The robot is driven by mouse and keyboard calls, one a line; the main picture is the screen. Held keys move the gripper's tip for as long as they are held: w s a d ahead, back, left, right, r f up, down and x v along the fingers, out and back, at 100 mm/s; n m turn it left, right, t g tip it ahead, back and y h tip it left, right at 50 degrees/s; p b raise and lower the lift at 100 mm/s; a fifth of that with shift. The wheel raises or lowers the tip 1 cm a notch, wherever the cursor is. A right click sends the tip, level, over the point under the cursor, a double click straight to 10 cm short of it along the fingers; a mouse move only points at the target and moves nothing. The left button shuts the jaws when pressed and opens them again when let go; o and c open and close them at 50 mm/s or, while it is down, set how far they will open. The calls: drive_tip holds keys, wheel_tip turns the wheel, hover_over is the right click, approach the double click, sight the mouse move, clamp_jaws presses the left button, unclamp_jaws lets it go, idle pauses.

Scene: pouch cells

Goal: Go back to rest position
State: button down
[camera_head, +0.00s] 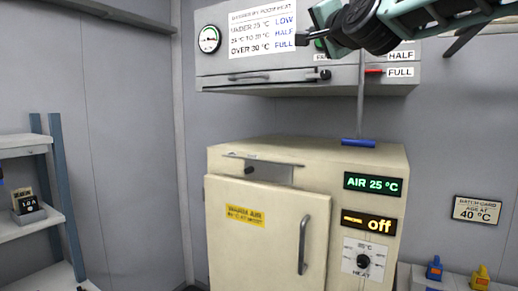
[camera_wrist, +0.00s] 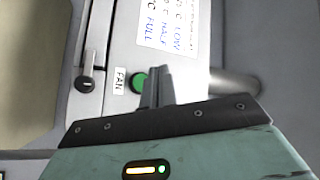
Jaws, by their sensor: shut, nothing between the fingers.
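My gripper (camera_head: 303,39) is raised at the top of the head view, in front of the wall cabinet (camera_head: 280,77). Its fingers are together and empty. In the wrist view the closed fingers (camera_wrist: 157,84) stand beside a green button (camera_wrist: 138,82) with a FAN label (camera_wrist: 119,80). The fingers cover part of that button, and I cannot tell whether they touch it. In the head view my gripper and arm hide part of the cabinet's upper right.
A red lever (camera_head: 374,71) points at FULL. A shelf rack (camera_head: 25,150) stands left; small blue (camera_head: 434,268) and yellow (camera_head: 480,278) items sit lower right.

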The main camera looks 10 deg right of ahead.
drive_tip(key=s+a+f+n+g+y+b, duration=0.1)
drive_tip(key=s+a+f+n+g+b, duration=0.25)
drive_tip(key=f, duration=0.85)
drive_tip(key=s+a+f+n+g+y, duration=0.1)
drive_tip(key=s+a+f+n+g, duration=0.35)
drive_tip(key=f, duration=0.85)
drive_tip(key=s+a+f+n+g+y+b, duration=0.15)
drive_tip(key=s+a+f+g, duration=0.35)
drive_tip(key=f, duration=0.7)
drive_tip(key=s+d+f+n+g+h+b, duration=0.1)
drive_tip(key=s+d+f+n+g+h, duration=0.1)
drive_tip(key=s+f, duration=0.9)
drive_tip(key=s+d+f+n+g+h+b, duration=0.2)
drive_tip(key=s+d+f+n+g, duration=0.3)
drive_tip(key=s+f, duration=0.6)
drive_tip(key=s+n+h, duration=0.1)
drive_tip(key=s, duration=0.3)
drive_tip(key=shift+s+d+f+h, duration=0.2)
drive_tip(key=shift+d+f+h, duration=0.1)
drive_tip(key=shift+h, duration=0.05)
